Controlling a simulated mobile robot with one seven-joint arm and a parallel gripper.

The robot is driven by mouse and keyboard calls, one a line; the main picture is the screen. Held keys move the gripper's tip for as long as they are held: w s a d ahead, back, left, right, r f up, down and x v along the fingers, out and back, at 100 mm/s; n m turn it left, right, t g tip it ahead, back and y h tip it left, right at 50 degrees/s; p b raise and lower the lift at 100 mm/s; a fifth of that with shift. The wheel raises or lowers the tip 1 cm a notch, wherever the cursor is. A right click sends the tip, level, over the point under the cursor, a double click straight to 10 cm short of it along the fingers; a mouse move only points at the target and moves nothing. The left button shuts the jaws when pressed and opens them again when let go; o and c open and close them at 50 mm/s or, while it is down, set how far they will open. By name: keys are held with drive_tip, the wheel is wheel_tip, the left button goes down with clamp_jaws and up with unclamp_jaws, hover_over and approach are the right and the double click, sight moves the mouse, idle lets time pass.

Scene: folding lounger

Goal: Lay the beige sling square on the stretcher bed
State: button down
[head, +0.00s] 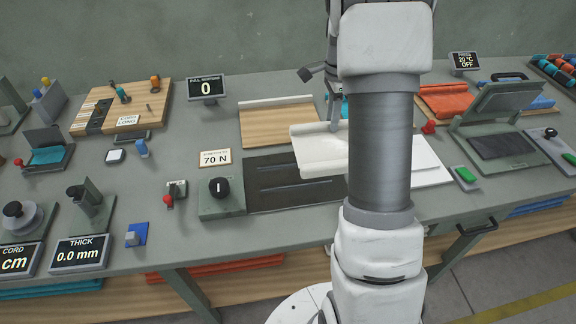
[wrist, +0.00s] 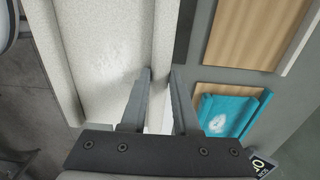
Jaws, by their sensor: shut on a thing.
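The beige sling (head: 312,152) is a cream sheet with a thick hem along its edge. In the head view it is above the right part of the dark slotted stretcher bed (head: 270,195); whether it touches is unclear. My gripper (wrist: 160,88) is shut on the hem of the sling (wrist: 105,50), which passes between its fingers in the wrist view. In the head view my arm hides most of the gripper and the sling's right side.
A black-knobbed block (head: 220,200) stands at the bed's left, near a "70 N" card (head: 214,157). A white board (head: 425,165) lies to the right. A wooden board (head: 275,125) lies behind. A teal piece (wrist: 225,118) lies on a wooden panel in the wrist view.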

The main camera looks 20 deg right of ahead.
drive_tip(key=shift+w+a+f, duration=0.85)
drive_tip(key=shift+a+f, duration=0.7)
drive_tip(key=shift+f, duration=0.2)
drive_tip(key=shift+w+a+f, duration=0.9)
drive_tip(key=shift+a+f, duration=0.7)
drive_tip(key=shift+f, duration=0.15)
drive_tip(key=shift+w+a+f, duration=0.85)
drive_tip(key=shift+a+f, duration=0.7)
drive_tip(key=shift+f, duration=0.2)
drive_tip(key=shift+f, duration=0.1)
drive_tip(key=shift+f+b, duration=0.35)
drive_tip(key=shift+f, duration=0.2)
drive_tip(key=c, duration=0.7)
unclamp_jaws()
drive_tip(key=shift+o, duration=0.2)
drive_tip(key=shift+r, duration=0.1)
